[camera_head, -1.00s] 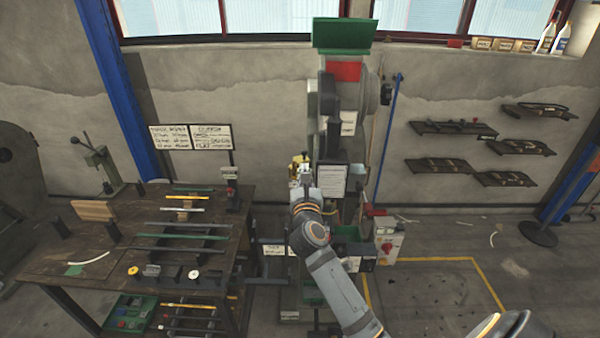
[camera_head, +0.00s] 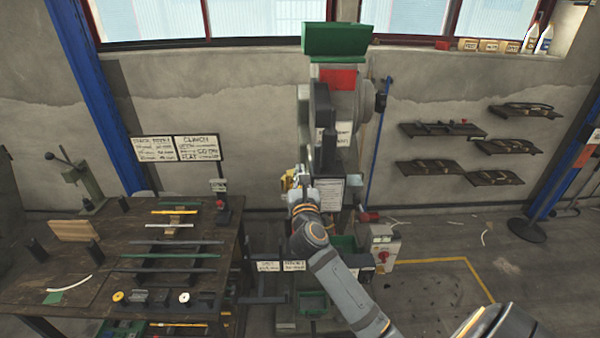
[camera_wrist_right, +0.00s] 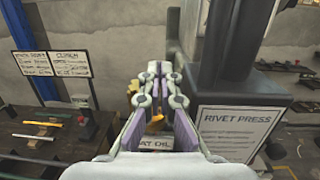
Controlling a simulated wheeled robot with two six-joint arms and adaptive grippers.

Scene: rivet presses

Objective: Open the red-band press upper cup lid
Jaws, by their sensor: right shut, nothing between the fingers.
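The press (camera_head: 345,115) stands at the back wall, with a red band (camera_head: 338,78) below a green top piece (camera_head: 337,39). A small yellow, brass-like part (camera_head: 288,181) shows at its left side, beside my right gripper (camera_head: 301,182). In the right wrist view the right gripper (camera_wrist_right: 158,72) is shut with nothing between its fingers. The yellow part (camera_wrist_right: 155,122) shows behind and between the fingers, partly hidden by them. I cannot make out the cup lid or whether anything touches it. My left gripper is not in view.
A white "RIVET PRESS" placard (camera_wrist_right: 232,130) hangs close to the right of the gripper. A workbench (camera_head: 60,262) with strips and small parts stands at left. A green bin (camera_head: 312,304) sits low by the press. A control box (camera_head: 382,246) stands right of it, beside clear floor.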

